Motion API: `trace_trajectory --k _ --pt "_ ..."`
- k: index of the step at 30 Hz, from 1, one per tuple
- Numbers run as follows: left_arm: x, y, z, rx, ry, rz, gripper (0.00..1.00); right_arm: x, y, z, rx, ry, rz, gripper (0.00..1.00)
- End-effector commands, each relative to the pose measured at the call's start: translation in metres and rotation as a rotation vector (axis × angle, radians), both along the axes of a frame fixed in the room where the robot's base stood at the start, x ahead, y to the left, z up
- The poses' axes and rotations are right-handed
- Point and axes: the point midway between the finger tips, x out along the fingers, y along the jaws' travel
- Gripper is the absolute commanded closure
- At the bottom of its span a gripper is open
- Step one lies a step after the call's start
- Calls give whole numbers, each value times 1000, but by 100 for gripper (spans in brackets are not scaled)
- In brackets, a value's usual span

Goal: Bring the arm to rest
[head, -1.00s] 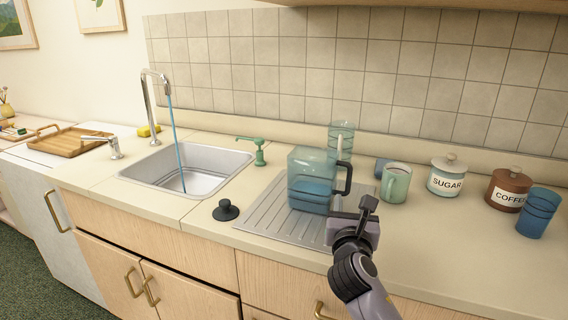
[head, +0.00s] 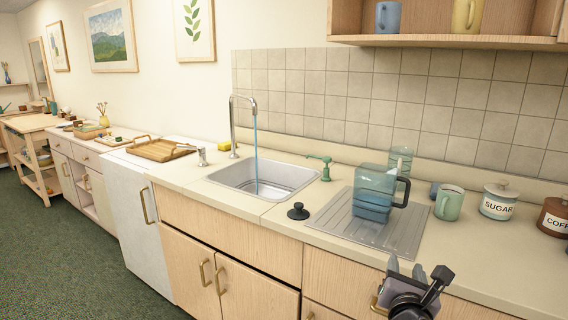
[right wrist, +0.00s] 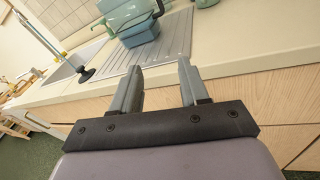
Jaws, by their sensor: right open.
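My right gripper (head: 408,272) is at the bottom right of the head view, in front of the counter's front edge and apart from the counter things. In the right wrist view its two fingers (right wrist: 158,82) stand apart with nothing between them. The blue-tinted pitcher (head: 376,194) with a dark handle stands upright on the ribbed drainboard (head: 340,222) with water in it. The pitcher also shows at the top of the right wrist view (right wrist: 130,22). My left gripper is not in view.
Water runs from the tap (head: 232,122) into the sink (head: 258,178). A black stopper (head: 298,212) lies by the drainboard. A green mug (head: 449,204), sugar jar (head: 498,201) and coffee jar (head: 554,217) stand to the right. A shelf (head: 450,41) hangs above. The floor at left is clear.

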Motion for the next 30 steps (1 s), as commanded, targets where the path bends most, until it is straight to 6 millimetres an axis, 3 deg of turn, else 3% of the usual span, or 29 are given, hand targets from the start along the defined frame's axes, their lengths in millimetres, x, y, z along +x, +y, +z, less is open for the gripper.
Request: trace_trajectory --k 1,6,15,21,27,30 --pt "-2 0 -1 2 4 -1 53 -10 1 -23 122 9 14 55" --pt "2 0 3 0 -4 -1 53 -45 11 -88 580 24 27 55" --pt "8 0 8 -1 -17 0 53 -128 26 -178 1397 60 -129 55" --pt "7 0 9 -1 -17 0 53 -192 34 -219 1923 52 -362 55" --pt "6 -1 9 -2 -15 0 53 -248 38 -242 2355 -2 -643 55" --pt "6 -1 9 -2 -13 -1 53 -265 39 -247 2490 -34 -751 55"
